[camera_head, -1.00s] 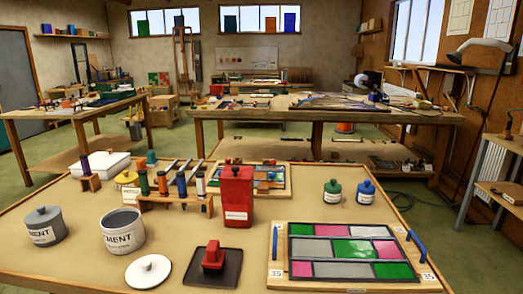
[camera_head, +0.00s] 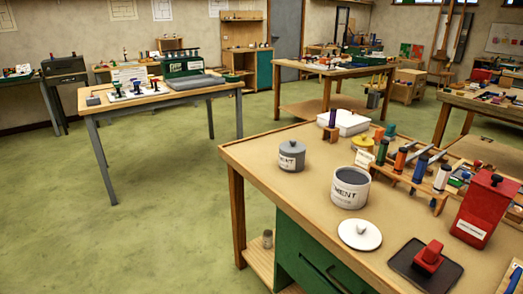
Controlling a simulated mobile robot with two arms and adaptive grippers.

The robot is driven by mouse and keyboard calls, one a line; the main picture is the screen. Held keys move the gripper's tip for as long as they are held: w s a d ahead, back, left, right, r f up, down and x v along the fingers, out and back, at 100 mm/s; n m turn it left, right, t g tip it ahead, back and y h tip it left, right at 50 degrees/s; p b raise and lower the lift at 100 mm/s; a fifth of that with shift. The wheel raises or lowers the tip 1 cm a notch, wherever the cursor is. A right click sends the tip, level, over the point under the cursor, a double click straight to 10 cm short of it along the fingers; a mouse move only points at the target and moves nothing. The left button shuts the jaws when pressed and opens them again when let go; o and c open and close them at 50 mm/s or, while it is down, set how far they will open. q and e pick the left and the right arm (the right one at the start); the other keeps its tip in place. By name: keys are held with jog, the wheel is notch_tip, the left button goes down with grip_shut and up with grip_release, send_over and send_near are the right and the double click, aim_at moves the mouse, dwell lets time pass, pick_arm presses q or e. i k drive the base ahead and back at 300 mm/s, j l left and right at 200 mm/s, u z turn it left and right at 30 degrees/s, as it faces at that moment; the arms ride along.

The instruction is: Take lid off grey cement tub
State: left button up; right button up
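A grey cement tub (camera_head: 291,156) with a knobbed grey lid (camera_head: 290,147) on it stands near the left corner of the workbench (camera_head: 260,153). Its label is partly turned away. A white cement tub (camera_head: 350,188) stands open to its right, with grey contents showing. A white knobbed lid (camera_head: 360,235) lies flat on the bench in front of the white tub. Neither of my grippers shows in the head view.
A red tool on a dark tray (camera_head: 425,265), a red canister (camera_head: 485,208) and a rack of coloured handles (camera_head: 412,165) stand right of the tubs. A white box (camera_head: 343,122) is behind. Green floor (camera_head: 130,235) left of the bench is clear up to another table (camera_head: 165,95).

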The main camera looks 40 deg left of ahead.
aim_at(292, 146)
jog(key=u, duration=0.95)
